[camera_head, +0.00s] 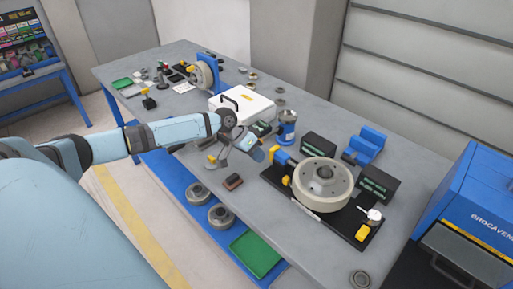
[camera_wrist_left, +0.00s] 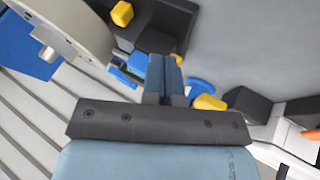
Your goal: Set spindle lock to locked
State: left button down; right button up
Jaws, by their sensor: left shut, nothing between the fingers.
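A beige wheel on a spindle (camera_head: 323,184) lies on a black base plate (camera_head: 318,212) on the grey bench. A blue and yellow lever (camera_head: 281,156) stands at the plate's left end, with a yellow block (camera_head: 287,181) below it. Another yellow block (camera_head: 362,232) sits at the plate's right end. I cannot tell which part is the spindle lock, or its setting. My left gripper (camera_head: 258,154) is shut and empty, just left of the lever. In the left wrist view my shut fingers (camera_wrist_left: 166,70) point toward blue and yellow parts beside the wheel (camera_wrist_left: 70,32). My right gripper is out of view.
A white case (camera_head: 241,104) and a blue-labelled can (camera_head: 287,127) stand behind my gripper. Dark boxes (camera_head: 378,184) flank the wheel. A blue machine (camera_head: 480,205) stands at right. The lower shelf holds metal rings (camera_head: 221,215) and a green tray (camera_head: 257,253).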

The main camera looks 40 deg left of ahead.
aim_at(284, 178)
pick_arm(q)
jog(key=x, duration=0.5)
jog(key=shift+w+d+f+p, duration=0.15)
jog(key=shift+d+f+p, duration=0.1)
jog(key=shift+f+p, duration=0.05)
jog(key=d+p, duration=0.1)
jog(key=d, duration=0.2)
jog(key=shift+d, duration=0.15)
jog(key=shift+s+d, duration=0.2)
jog(key=shift+d, duration=0.15)
jog(key=shift+s+d+r+p, duration=0.1)
jog(key=shift+d+p, duration=0.75)
jog(key=shift+d, duration=0.2)
